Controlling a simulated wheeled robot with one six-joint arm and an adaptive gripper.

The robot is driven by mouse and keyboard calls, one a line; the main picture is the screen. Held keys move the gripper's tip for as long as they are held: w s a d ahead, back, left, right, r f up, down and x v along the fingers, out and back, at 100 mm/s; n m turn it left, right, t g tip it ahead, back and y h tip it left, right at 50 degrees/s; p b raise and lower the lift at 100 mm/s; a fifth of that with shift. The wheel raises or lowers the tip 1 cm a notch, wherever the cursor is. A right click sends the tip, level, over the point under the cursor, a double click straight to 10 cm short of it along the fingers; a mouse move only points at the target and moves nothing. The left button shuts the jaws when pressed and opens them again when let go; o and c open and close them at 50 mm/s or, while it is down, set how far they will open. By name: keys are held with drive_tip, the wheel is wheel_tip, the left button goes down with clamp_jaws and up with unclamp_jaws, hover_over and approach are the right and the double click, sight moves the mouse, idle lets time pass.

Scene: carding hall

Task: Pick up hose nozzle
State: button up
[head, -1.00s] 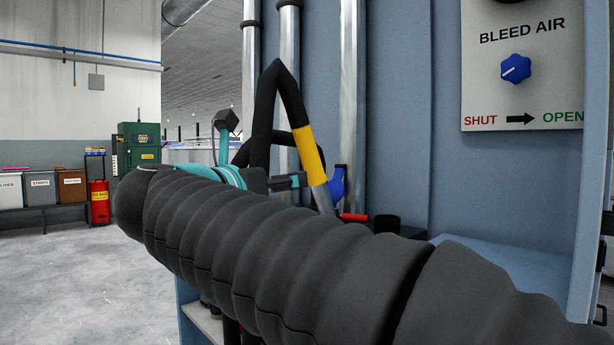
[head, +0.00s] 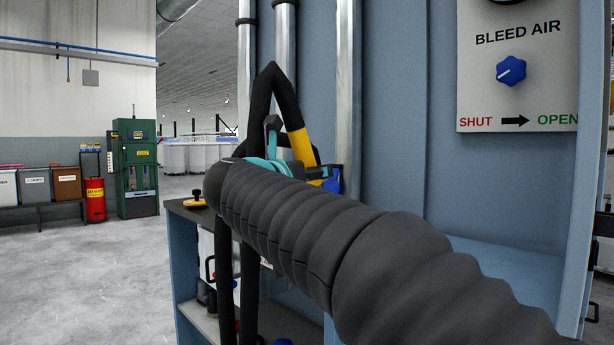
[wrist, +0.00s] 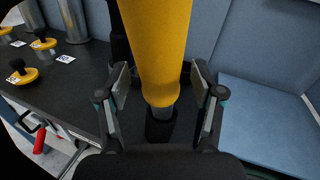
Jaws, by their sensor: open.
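The hose nozzle (wrist: 157,50) has a yellow sleeve and a short grey metal end. In the wrist view it stands between the two fingers of my gripper (wrist: 160,84), with its lower end at a black cup-like holder (wrist: 160,128). The fingers are open, with a gap showing on each side. In the head view the yellow sleeve (head: 301,146) hangs at the end of a bent black hose (head: 262,95). My dark sleeved arm hides its lower end and most of my gripper there.
A dark bench top (wrist: 75,85) carries several yellow-and-black knobs (wrist: 42,43) with white labels. A red handle (wrist: 40,140) is at its front. A blue panel (head: 395,110) and metal pipes (head: 347,100) stand behind. A blue surface (wrist: 265,115) lies to the right.

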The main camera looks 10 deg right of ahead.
drive_tip(key=shift+w+d, duration=0.2)
drive_tip(key=shift+w, duration=0.05)
clamp_jaws()
drive_tip(key=shift+r, duration=0.15)
